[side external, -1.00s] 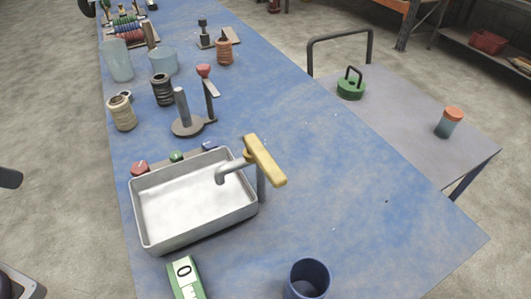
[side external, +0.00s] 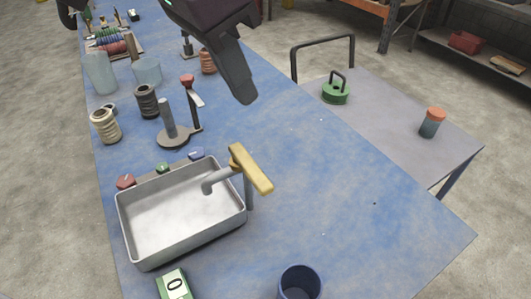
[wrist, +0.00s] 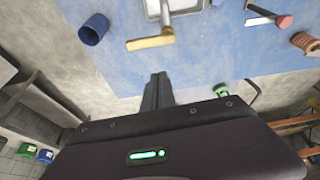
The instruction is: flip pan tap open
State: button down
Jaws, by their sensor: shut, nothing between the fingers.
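A grey rectangular pan (side external: 180,215) stands on the blue table. At its right side is a tap with a grey spout (side external: 218,180) pointing over the pan and a yellow lever (side external: 250,169) on top. In the wrist view the yellow lever (wrist: 151,42) lies beyond my fingers, with part of the pan (wrist: 180,8) at the top edge. My gripper (side external: 245,98) is shut and empty, above the table behind the tap and apart from it. Its shut fingers also show in the wrist view (wrist: 158,78).
A dark blue cup (side external: 299,283) and a green-and-white block marked 0 (side external: 174,285) stand at the front. A post stand (side external: 172,138) and several spools and cups are at the back left. A grey cart (side external: 385,130) with a green weight (side external: 336,93) is at the right. Table right of the tap is clear.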

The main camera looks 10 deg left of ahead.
aim_at(250, 170)
jog(key=shift+m, duration=0.4)
jog(key=d, duration=0.2)
jog(key=d+f, duration=0.1)
jog(key=d, duration=0.1)
jog(key=shift+s+d+f, duration=0.1)
jog(key=shift+s+f, duration=0.05)
jog(key=shift+f, duration=0.05)
jog(key=shift+f, duration=0.1)
notch_tip(250, 170, down, 9)
jog(key=shift+s+a, duration=0.2)
jog(key=shift+a, duration=0.1)
